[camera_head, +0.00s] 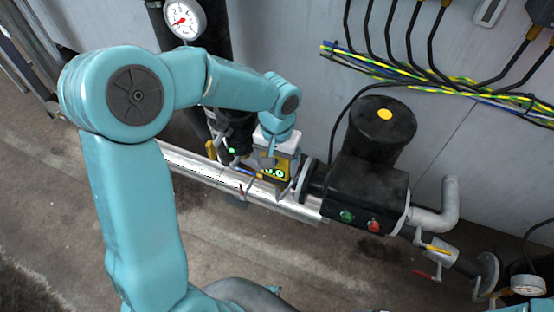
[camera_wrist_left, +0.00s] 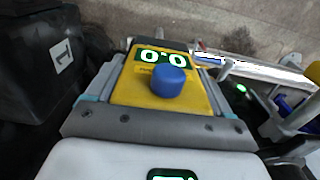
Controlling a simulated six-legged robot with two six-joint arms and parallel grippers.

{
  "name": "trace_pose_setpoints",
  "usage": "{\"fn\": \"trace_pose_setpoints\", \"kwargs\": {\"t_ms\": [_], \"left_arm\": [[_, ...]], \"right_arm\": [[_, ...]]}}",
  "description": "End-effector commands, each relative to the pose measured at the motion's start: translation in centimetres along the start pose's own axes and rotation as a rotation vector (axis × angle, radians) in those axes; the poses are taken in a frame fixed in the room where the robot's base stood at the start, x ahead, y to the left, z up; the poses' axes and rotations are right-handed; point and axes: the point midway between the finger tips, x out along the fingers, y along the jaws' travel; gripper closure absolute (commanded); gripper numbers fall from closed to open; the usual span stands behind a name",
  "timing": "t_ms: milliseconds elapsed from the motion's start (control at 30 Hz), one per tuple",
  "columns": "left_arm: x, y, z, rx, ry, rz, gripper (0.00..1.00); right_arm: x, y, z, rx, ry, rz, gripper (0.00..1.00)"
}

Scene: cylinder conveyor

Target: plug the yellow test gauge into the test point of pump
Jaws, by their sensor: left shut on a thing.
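The yellow test gauge (camera_head: 276,170) has a lit green display and is beside the silver pipe in the head view. In the left wrist view the gauge (camera_wrist_left: 190,93) fills the middle, with a display reading 0.0 and a blue round knob. My left gripper (camera_head: 278,155) is shut on the gauge, with a finger along each side of it. The black pump (camera_head: 365,190) is just right of the gauge, with a green and a red button. A black housing marked 1 (camera_wrist_left: 50,65) is at the left of the wrist view. I cannot make out the test point. My right gripper is not in view.
A silver pipe (camera_head: 195,165) runs along the wall beside the gauge. A dial gauge (camera_head: 184,19) is at the top left, another (camera_head: 527,285) at the lower right. Cables (camera_head: 430,78) hang on the back wall. The floor in front is clear.

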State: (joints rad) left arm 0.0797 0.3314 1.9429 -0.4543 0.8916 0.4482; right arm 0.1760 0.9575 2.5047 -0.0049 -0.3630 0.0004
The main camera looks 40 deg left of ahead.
Motion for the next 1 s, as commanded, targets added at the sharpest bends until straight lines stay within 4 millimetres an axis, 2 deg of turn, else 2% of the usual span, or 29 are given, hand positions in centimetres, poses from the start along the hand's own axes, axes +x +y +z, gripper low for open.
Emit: {"fn": "trace_pose_setpoints", "kwargs": {"t_ms": [1000], "left_arm": [[2.7,0.0,0.0,0.0,0.001,0.0,0.6]], "right_arm": [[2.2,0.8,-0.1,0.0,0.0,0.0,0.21]]}}
